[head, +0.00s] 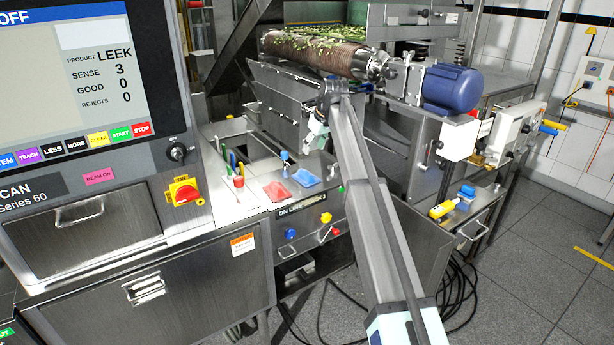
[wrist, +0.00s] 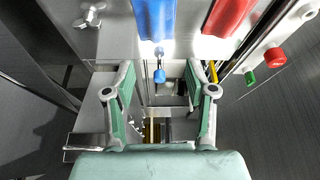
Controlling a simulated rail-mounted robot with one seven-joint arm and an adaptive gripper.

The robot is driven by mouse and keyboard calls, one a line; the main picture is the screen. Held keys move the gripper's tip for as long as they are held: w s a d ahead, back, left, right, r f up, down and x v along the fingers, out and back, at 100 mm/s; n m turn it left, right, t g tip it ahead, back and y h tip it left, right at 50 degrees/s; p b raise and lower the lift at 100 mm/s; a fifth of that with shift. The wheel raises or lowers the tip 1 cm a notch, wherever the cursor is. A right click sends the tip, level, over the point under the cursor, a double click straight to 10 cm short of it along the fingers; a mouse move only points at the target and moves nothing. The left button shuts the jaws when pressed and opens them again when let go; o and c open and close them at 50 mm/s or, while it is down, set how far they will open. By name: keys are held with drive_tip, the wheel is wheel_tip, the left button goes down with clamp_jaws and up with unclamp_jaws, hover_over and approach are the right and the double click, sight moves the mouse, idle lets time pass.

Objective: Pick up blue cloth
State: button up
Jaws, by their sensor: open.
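The blue cloth (head: 306,179) lies flat on the steel ledge in the head view, beside a red cloth (head: 277,191). In the wrist view the blue cloth (wrist: 154,18) shows at the top edge, partly cut off, with a red cloth (wrist: 228,15) to its right. My gripper (head: 317,136) is above and behind the ledge in the head view. In the wrist view my gripper (wrist: 159,80) has its two fingers spread apart with nothing held between them. The cloth lies beyond the fingertips, apart from them.
A small blue knob (head: 285,156) stands behind the cloths; a blue knob (wrist: 159,76) shows between the fingers. Pens and a red-topped item (head: 238,182) stand left of the cloths. A roller (head: 318,54) and blue motor (head: 452,89) are behind. Another blue item (head: 467,192) lies right.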

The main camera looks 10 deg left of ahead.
drive_tip(key=p, duration=0.2)
hover_over(307, 172)
drive_tip(key=s, duration=0.2)
drive_tip(key=f, duration=0.8)
drive_tip(key=shift+w+d, duration=0.2)
drive_tip(key=shift+d, duration=0.2)
drive_tip(key=shift+d+p+x, duration=0.15)
drive_tip(key=shift+p+x, duration=0.3)
drive_tip(key=shift+x, duration=0.9)
drive_tip(key=shift+d+p+x, duration=0.15)
drive_tip(key=shift+p+x, duration=0.3)
drive_tip(key=shift+x, duration=0.9)
drive_tip(key=shift+w, duration=0.15)
drive_tip(key=c, duration=1.1)
